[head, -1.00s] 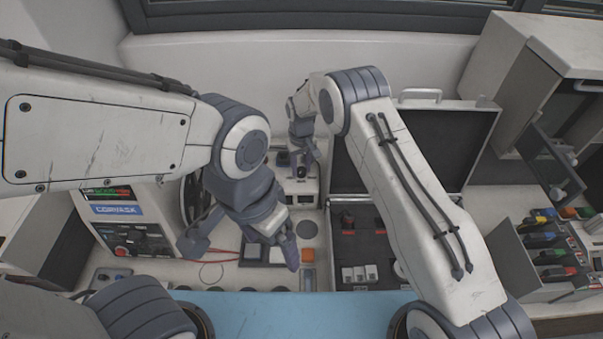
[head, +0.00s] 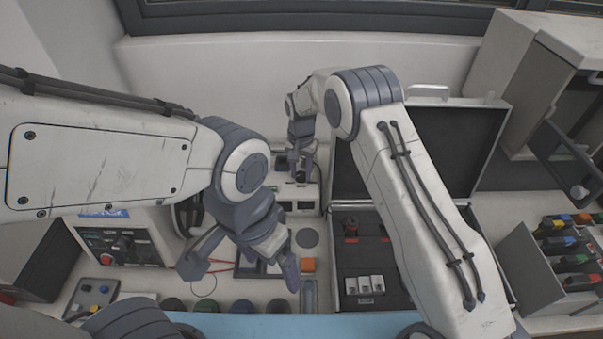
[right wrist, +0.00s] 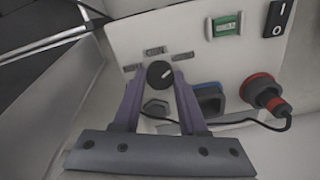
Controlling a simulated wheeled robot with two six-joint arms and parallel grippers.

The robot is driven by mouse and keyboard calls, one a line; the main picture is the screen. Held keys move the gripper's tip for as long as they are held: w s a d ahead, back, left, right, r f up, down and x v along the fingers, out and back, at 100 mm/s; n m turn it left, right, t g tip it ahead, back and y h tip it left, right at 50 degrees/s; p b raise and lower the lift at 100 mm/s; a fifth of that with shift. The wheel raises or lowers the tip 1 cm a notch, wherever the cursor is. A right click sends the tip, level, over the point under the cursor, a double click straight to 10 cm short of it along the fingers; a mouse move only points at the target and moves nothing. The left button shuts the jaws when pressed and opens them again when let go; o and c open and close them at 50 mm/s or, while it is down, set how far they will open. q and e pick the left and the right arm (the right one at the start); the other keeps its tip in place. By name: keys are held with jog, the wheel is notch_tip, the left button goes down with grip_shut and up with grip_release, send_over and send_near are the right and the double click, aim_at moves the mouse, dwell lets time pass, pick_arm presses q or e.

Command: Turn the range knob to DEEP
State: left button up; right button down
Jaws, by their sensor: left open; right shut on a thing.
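In the right wrist view a round black knob (right wrist: 160,73) with a white pointer mark sits on a pale panel (right wrist: 235,65). Small grey label plates surround it on its left, top and right; their lettering is too small to read. The pointer aims up and to the right. My right gripper (right wrist: 159,84) is shut on the knob, one finger at each side. In the head view my right gripper (head: 301,168) is at the back of the bench, and the knob is hidden there. My left gripper (head: 242,270) is open and empty over the bench's front part.
The panel also carries a green display (right wrist: 227,26), a black rocker switch (right wrist: 279,18), a blue socket (right wrist: 210,98) and a red-ringed plug (right wrist: 264,92) with a black cable. An open case (head: 420,150) stands right of my right gripper. A rack (head: 545,260) is further right.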

aim_at(301, 174)
dwell(0.5)
jog(key=shift+c, duration=2.2)
grip_release()
notch_tip(301, 174, up, 11)
jog(key=b, duration=0.3)
jog(key=shift+f, duration=0.2)
